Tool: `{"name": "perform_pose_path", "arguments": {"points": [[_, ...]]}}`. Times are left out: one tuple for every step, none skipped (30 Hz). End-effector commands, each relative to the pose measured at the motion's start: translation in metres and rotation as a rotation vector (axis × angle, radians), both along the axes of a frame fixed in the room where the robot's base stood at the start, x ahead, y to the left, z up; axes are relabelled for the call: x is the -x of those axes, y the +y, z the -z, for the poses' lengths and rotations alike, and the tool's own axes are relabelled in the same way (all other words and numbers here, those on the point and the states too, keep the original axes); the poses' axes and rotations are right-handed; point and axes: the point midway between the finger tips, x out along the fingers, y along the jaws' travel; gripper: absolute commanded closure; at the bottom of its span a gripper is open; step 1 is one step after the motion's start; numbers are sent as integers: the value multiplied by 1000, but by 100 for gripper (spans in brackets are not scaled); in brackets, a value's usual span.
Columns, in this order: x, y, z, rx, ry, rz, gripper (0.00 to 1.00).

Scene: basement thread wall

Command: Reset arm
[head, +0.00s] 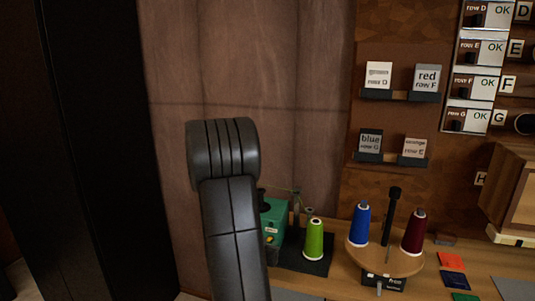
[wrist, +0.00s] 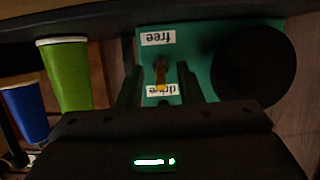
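My gripper (wrist: 166,82) is open in the wrist view, its two dark fingers set apart with nothing between them touching. Beyond the fingers is a teal box (wrist: 210,35) with labels reading "free" (wrist: 158,37) and "drive" (wrist: 162,89), upside down. A small lever with a yellow tip (wrist: 161,76) lies between the labels, its tip by "drive". In the head view my arm rises in front of the same green box (head: 272,222) and hides part of it. My gripper does not show in the head view.
A lime spool (head: 314,240) stands on a dark base beside the box. A blue spool (head: 360,224) and a dark red spool (head: 413,231) stand on a round wooden stand (head: 385,263) with a black post. Card shelves (head: 400,96) hang behind. The wall at left is clear.

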Motion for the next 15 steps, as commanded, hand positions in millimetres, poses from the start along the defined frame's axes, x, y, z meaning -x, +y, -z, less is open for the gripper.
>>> {"name": "perform_pose_path", "arguments": {"points": [[0,0,7,5,-12,-1,67],[1,0,7,7,-20,-1,67],[0,0,7,11,-31,-1,67],[1,0,8,14,-40,-1,67],[1,0,8,16,-46,-1,67],[1,0,8,18,-57,-1,67],[1,0,8,21,-64,0,67],[1,0,8,23,-70,0,67],[1,0,8,25,-78,0,67],[1,0,8,27,-84,0,67],[1,0,8,29,-88,0,67],[1,0,8,31,-95,0,67],[1,0,7,32,-99,0,67],[1,0,7,33,-102,0,67],[1,0,7,34,-105,0,67]]}}
